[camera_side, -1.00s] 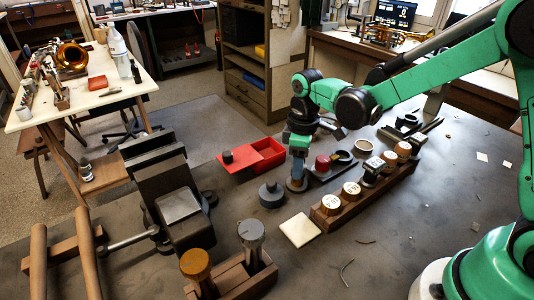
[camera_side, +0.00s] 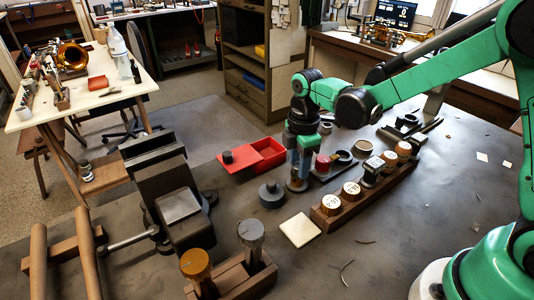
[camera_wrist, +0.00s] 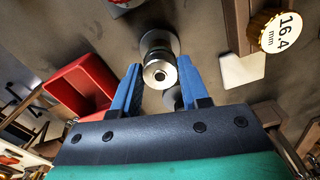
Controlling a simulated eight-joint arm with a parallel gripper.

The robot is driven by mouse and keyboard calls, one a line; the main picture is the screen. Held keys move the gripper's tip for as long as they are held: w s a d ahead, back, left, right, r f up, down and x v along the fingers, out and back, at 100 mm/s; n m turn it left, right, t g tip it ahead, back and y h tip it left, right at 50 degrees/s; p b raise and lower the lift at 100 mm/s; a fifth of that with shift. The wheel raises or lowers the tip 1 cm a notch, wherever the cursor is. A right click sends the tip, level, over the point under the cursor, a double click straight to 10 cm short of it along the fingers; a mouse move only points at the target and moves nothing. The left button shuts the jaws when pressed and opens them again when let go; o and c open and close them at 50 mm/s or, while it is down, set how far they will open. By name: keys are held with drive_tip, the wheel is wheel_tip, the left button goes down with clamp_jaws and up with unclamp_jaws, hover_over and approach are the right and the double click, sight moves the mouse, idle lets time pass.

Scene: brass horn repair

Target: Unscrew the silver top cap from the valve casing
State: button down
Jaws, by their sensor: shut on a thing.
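The silver top cap (camera_wrist: 160,74) is seen nearly end-on in the wrist view, a round silver piece with a hole in its centre. My gripper (camera_wrist: 160,78) has its two blue fingers on either side of it and is shut on it. Below the cap, the valve casing (camera_wrist: 158,41) stands on a round grey base. In the side view my gripper (camera_side: 299,172) points straight down over the casing's foot (camera_side: 297,186), and its fingers hide the cap. I cannot tell whether the cap's thread is engaged.
A red open tray (camera_side: 265,152) lies just behind. A grey round piece with a knob (camera_side: 271,195) and a white square pad (camera_side: 300,230) are near the casing. A wooden rack (camera_side: 334,221) with labelled round gauges stands to the right. A dark vise (camera_side: 180,205) stands left.

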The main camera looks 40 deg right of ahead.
drive_tip(key=shift+n, duration=0.4)
drive_tip(key=shift+c, duration=1)
unclamp_jaws()
drive_tip(key=m, duration=1.6)
